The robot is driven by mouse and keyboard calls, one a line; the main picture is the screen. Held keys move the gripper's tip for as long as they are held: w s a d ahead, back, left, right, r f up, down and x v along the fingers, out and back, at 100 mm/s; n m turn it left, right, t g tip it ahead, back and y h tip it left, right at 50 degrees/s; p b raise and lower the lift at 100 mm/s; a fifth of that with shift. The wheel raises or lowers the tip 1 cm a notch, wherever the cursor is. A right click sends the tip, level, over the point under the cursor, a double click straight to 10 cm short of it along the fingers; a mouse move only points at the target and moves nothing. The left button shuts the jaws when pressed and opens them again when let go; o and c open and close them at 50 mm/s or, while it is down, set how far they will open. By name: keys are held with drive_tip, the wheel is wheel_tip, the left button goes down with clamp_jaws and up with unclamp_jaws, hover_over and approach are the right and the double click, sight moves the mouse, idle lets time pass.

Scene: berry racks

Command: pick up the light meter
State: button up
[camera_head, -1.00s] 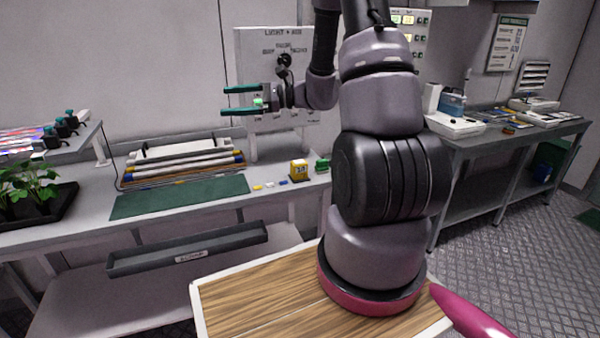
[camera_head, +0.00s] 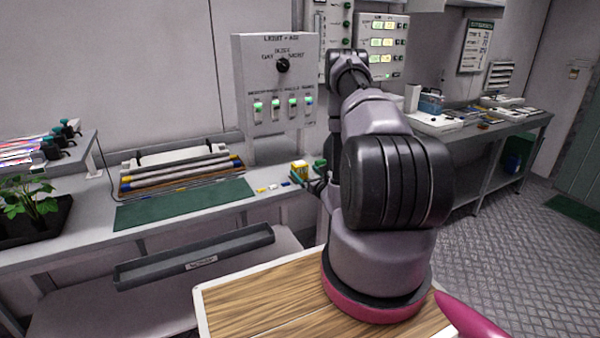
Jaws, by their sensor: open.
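A small yellow box-like device (camera_head: 299,171) with a pale face, which looks like the light meter, stands on the bench at the right end of the row of small items. My gripper (camera_head: 312,178) is low at the bench, just right of the device. It is open, and its teal fingers show only in part beside my arm. I cannot tell whether a finger touches the device or is around it. A small green object (camera_head: 320,164) shows close behind the gripper.
A green mat (camera_head: 185,204) and a rack of rolled tubes (camera_head: 180,165) lie left on the bench (camera_head: 85,218). A white control panel (camera_head: 270,75) with a knob and switches stands behind. A dark tray (camera_head: 195,258) hangs at the bench front. A plant (camera_head: 28,200) stands far left.

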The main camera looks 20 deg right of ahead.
sight(296, 162)
drive_tip(key=w, duration=0.8)
drive_tip(key=shift+a+r, duration=0.15)
drive_tip(key=shift+r, duration=0.05)
drive_tip(key=c, duration=1.5)
drive_tip(key=shift+r, duration=0.1)
